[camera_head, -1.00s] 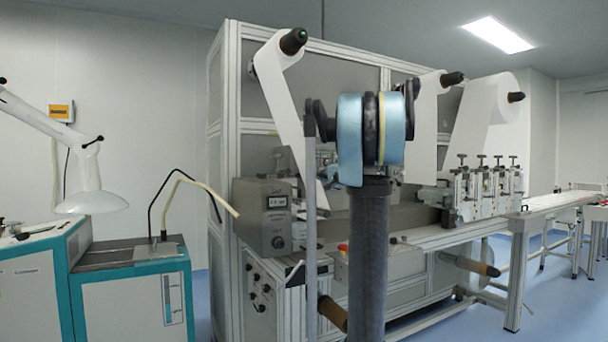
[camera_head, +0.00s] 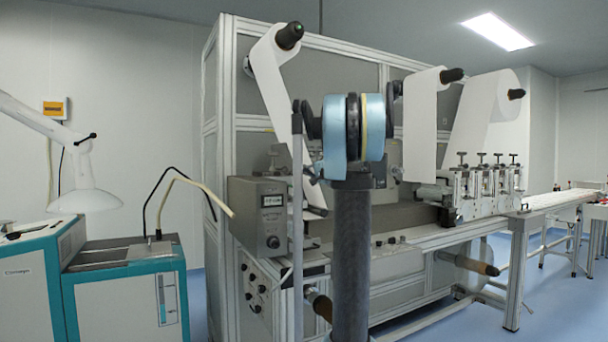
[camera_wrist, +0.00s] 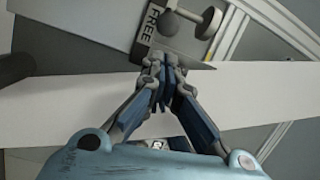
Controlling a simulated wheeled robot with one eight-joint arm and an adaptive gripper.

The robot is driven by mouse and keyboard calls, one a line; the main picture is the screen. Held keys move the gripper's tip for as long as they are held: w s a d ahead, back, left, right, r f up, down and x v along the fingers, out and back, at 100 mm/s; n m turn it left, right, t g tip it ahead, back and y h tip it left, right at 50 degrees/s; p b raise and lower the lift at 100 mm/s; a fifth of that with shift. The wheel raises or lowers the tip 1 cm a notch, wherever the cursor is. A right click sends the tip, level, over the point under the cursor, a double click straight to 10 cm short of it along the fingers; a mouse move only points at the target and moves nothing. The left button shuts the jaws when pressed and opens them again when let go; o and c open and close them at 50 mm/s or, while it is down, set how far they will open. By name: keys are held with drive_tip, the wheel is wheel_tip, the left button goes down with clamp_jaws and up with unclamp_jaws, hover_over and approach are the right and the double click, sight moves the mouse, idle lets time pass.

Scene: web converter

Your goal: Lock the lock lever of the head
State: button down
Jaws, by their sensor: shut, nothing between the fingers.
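In the wrist view, a dark lever with rounded knobs (camera_wrist: 208,22) stands on a grey plate at the top of the picture. A white label reading "FREE" (camera_wrist: 152,22) is beside it. My gripper (camera_wrist: 165,75) has its blue-padded fingers together and empty. Its fingertips lie just below the lever and label in the picture; I cannot tell whether they touch the plate. In the head view my raised arm covers the middle of the machine (camera_head: 240,130), and the lever and my fingertips cannot be made out there.
A white web (camera_wrist: 255,92) crosses behind my fingers in the wrist view. In the head view, white rolls (camera_head: 425,120) hang on the machine, a grey control box (camera_head: 262,215) stands left of my arm, and a conveyor (camera_head: 560,200) runs right. Blue floor is clear at the lower right.

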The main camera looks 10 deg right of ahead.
sight(284, 168)
drive_tip(key=shift+x, duration=2.85)
drive_tip(key=shift+a, duration=0.5)
drive_tip(key=shift+s+d, duration=0.1)
drive_tip(key=shift+d, duration=0.35)
drive_tip(key=shift+s, duration=0.2)
drive_tip(key=shift+s+a, duration=2.65)
drive_tip(key=shift+s, duration=0.1)
